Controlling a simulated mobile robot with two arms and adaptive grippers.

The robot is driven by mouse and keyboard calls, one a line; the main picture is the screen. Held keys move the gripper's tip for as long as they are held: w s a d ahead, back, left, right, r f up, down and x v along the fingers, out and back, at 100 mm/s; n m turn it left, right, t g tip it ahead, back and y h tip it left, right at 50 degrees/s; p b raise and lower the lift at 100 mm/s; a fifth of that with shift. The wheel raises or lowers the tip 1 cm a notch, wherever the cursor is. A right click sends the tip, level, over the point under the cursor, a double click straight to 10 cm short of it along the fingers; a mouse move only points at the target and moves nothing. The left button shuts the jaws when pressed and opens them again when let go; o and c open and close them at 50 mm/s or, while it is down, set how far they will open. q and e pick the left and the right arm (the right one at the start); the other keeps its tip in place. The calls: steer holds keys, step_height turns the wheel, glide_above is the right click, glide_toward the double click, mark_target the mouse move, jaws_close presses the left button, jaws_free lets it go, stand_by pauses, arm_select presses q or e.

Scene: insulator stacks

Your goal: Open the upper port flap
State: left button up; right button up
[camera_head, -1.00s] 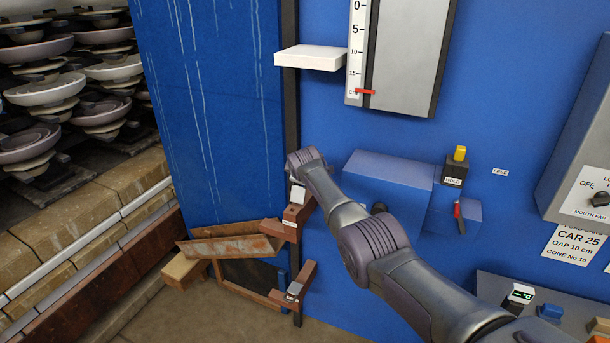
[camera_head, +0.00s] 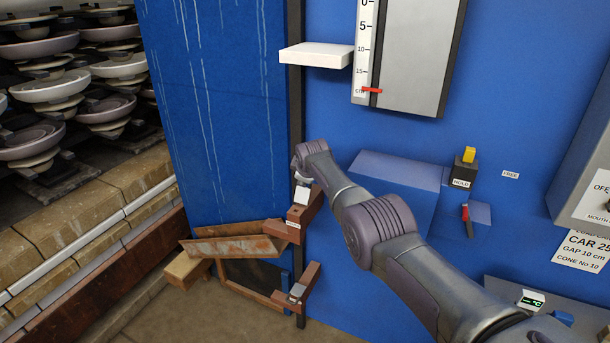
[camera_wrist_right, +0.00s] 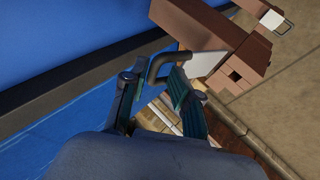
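The upper port flap is a brown block (camera_head: 304,215) with a pale plate and a small label, low on the dark post beside the blue wall. In the right wrist view the brown block (camera_wrist_right: 215,30) is at the upper right, with the pale plate (camera_wrist_right: 205,62) and a grey bent handle (camera_wrist_right: 160,64). My right gripper (camera_wrist_right: 155,100) is open, one finger on each side of the handle's near leg. I cannot tell whether the fingers touch it. In the head view my right wrist hides most of the gripper. My left gripper is not in view.
A lower brown block (camera_head: 297,288) with a similar plate sits below. A rusty trough (camera_head: 232,240) lies left of the post. A white shelf (camera_head: 315,55) juts out above. A blue sloped box (camera_head: 400,175) and red lever (camera_head: 466,218) are right of my arm.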

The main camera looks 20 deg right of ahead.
steer(key=shift+w+f, duration=0.15)
steer(key=shift+f, duration=0.2)
steer(key=shift+r, duration=0.1)
steer(key=shift+d+r, duration=0.1)
steer(key=shift+s+r, duration=0.2)
steer(key=shift+r, duration=0.2)
steer(key=v, duration=1.1)
steer(key=shift+f, duration=0.15)
